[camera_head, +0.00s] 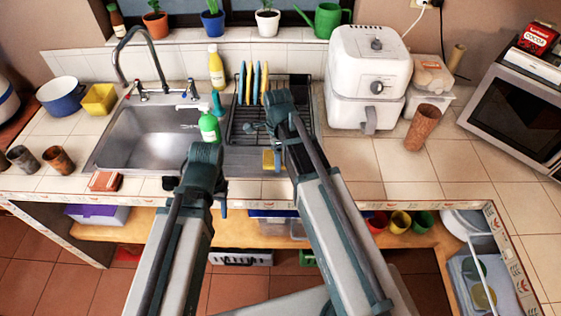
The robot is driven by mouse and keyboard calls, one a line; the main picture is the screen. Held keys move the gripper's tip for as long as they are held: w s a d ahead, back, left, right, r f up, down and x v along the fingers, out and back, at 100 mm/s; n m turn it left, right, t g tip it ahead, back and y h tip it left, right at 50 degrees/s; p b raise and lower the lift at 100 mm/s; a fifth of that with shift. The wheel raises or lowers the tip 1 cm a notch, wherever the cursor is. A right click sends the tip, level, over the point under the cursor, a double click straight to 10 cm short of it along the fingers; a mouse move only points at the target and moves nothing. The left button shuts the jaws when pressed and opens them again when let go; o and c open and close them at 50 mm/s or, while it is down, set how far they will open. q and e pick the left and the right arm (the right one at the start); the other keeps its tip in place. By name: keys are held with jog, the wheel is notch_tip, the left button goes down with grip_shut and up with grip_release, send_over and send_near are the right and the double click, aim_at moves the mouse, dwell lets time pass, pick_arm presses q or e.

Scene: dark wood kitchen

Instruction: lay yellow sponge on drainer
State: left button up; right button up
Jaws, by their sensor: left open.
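The drainer (238,134) is a dark wire rack to the right of the sink basin, with several upright blue and yellow plates at its back. A small yellow block (268,160), which looks like the sponge, shows at the drainer's front edge, close beside my right forearm. I cannot tell whether it rests there or touches the right gripper. My left gripper (197,192) is open and seems empty near the counter's front edge, left of the yellow block, largely hidden by its own wrist. My right wrist is over the drainer's right side; its fingers are hidden.
A green soap bottle (210,127) stands between basin and drainer. The metal sink (140,150) has a tall faucet (135,55). A white air fryer (365,75) stands right of the drainer, with a brown cup (422,127) beside it. A brick-red block (104,181) lies at the front left.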

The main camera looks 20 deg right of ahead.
jog(key=shift+w+d, duration=0.1)
jog(key=shift+d, duration=0.05)
jog(key=f+b, duration=0.4)
jog(key=shift+w+d, duration=0.3)
jog(key=shift+d, duration=0.05)
jog(key=shift+r, duration=0.15)
jog(key=o, duration=1.2)
